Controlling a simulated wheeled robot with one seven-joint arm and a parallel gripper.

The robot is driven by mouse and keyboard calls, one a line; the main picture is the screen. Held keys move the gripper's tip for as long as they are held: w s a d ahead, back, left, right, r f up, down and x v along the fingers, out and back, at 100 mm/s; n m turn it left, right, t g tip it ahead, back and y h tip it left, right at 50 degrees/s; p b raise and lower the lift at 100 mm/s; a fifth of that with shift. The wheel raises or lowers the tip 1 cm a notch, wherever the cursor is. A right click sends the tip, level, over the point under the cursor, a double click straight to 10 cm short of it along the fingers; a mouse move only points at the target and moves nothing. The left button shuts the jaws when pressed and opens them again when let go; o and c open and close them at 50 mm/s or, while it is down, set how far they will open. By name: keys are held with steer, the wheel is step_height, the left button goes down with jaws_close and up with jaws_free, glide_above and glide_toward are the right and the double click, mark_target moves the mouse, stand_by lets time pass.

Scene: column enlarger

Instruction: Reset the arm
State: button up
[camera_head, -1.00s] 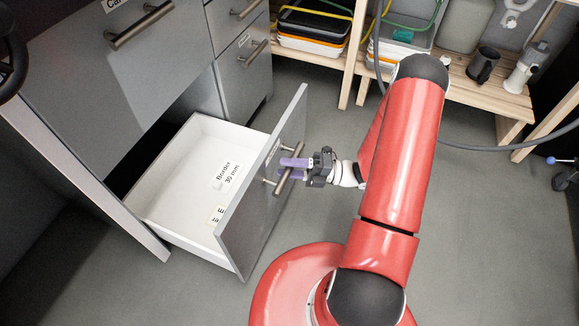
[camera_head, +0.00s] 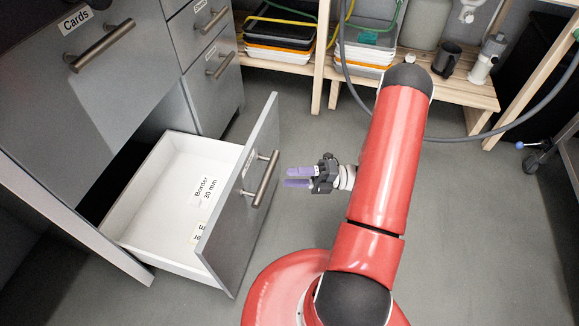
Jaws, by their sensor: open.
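My gripper (camera_head: 289,177) has two purple fingers that point left toward the open drawer. It is open and empty, a short gap to the right of the drawer's bar handle (camera_head: 266,179). The grey-fronted drawer (camera_head: 236,215) is pulled out of the cabinet, and its white inside shows. Labels lie inside it, one reading "Border 30 mm" (camera_head: 204,189).
A closed "Cards" drawer (camera_head: 110,85) is above the open one, with smaller closed drawers (camera_head: 212,65) beside it. A wooden shelf (camera_head: 455,91) with trays, a dark mug (camera_head: 446,60) and a hose stands at the back. The floor (camera_head: 480,230) at right is clear.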

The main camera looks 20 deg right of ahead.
steer(key=shift+r, duration=0.1)
steer(key=s+a+r+m+h, duration=0.2)
steer(key=s+r+m+h, duration=0.2)
steer(key=m, duration=0.7)
steer(key=s+a+r+m+h, duration=0.1)
steer(key=s+r+m+h, duration=0.4)
steer(key=r+m+h, duration=0.4)
steer(key=s+a+r+m+h, duration=0.2)
steer(key=s+r+m+h, duration=0.2)
steer(key=r+m, duration=0.9)
steer(key=shift+s+a+m+h, duration=0.25)
steer(key=shift+a+m+h, duration=0.15)
steer(key=shift+h, duration=0.8)
steer(key=shift+c, duration=0.4)
